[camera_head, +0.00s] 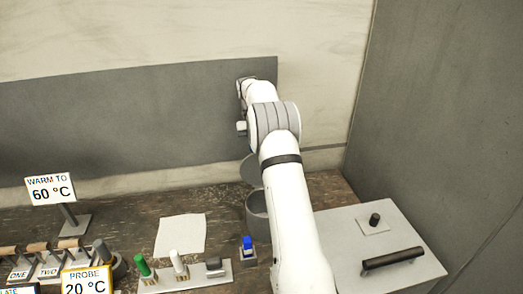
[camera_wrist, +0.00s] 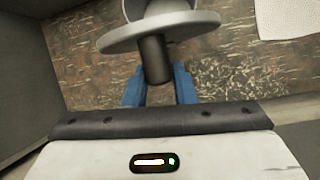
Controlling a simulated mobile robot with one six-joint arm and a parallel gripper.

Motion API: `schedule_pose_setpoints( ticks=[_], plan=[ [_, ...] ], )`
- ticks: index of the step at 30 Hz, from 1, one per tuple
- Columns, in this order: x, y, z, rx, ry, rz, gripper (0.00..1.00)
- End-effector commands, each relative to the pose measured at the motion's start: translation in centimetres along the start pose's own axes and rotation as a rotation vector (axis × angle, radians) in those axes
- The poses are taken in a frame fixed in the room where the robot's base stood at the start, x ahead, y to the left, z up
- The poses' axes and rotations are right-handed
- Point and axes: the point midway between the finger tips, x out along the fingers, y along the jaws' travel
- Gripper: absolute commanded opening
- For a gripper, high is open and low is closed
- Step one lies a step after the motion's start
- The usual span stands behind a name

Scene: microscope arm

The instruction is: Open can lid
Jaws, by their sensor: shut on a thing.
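The can (camera_head: 257,205) is a grey open cylinder on the wooden bench, partly behind my arm in the head view. Its grey round lid (camera_head: 250,170) is raised above the can and apart from it, also partly hidden by my arm. In the wrist view the lid (camera_wrist: 125,37) is a grey disc with a black knob (camera_wrist: 156,62). My gripper (camera_wrist: 158,88), with blue fingers, is shut on this knob. Part of the can (camera_wrist: 132,8) shows beyond the lid at the top edge. My gripper's fingers are hidden in the head view.
A white sheet (camera_head: 181,236) lies left of the can. A small blue-topped item (camera_head: 247,245) stands just in front of the can. A rack (camera_head: 190,276) with green and white pieces is at the front. A grey box (camera_head: 345,240) with a black handle is right.

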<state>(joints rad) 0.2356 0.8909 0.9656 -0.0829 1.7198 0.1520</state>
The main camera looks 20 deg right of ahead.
Motion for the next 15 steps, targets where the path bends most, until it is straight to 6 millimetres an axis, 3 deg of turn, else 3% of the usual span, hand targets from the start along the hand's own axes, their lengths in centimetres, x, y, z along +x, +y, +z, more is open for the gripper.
schedule_pose_setpoints(
  ticks=[1,12,13,15],
  plan=[
    [0.70,-0.37,-0.06,-0.004,-0.017,0.001,0.00],
    [0.73,-0.74,-0.05,-0.010,-0.018,0.006,0.00],
    [0.74,-0.77,-0.05,-0.010,-0.018,0.006,0.27],
    [0.68,-0.80,-0.05,-0.011,-0.017,0.007,0.32]
  ],
)
